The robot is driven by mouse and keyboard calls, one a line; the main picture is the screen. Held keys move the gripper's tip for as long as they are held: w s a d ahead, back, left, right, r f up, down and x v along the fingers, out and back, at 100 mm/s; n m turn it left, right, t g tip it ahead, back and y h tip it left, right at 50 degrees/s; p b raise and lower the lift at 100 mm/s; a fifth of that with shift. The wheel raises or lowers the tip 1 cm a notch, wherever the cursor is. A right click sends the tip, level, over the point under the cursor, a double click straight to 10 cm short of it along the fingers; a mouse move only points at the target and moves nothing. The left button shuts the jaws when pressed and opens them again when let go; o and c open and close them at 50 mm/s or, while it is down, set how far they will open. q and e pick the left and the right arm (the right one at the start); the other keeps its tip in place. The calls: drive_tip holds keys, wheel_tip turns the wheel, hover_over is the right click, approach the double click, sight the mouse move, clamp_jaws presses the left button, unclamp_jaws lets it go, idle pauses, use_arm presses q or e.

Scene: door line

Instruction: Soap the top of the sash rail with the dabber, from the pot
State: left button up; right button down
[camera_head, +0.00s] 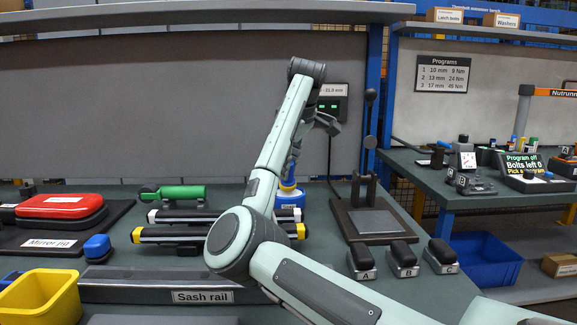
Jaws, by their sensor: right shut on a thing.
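The sash rail (130,283) is a long dark bar with a "Sash rail" label, lying across the front of the bench; my arm's elbow covers the area by its right end. The pot (290,200) is blue and white and stands behind the elbow, partly hidden by my forearm. My right gripper (299,142) points down above the pot, mostly hidden behind the forearm. It is shut on what looks like the blue dabber (291,168), just over or in the pot; I cannot tell which. My left gripper is not in view.
A yellow bin (40,300) stands at the rail's left end, near a blue-topped block (97,247). Yellow-ended bars (170,236) lie behind the rail. A lever stand (375,220) and several black-topped blocks (403,258) are at the right.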

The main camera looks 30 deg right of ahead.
drive_tip(key=shift+f+b, duration=0.3)
drive_tip(key=shift+f, duration=0.25)
idle(0.7)
drive_tip(key=shift+r+p, duration=1)
drive_tip(key=shift+r, duration=0.25)
drive_tip(key=shift+r+p, duration=0.55)
drive_tip(key=shift+r, duration=1.75)
drive_tip(key=shift+f, duration=0.1)
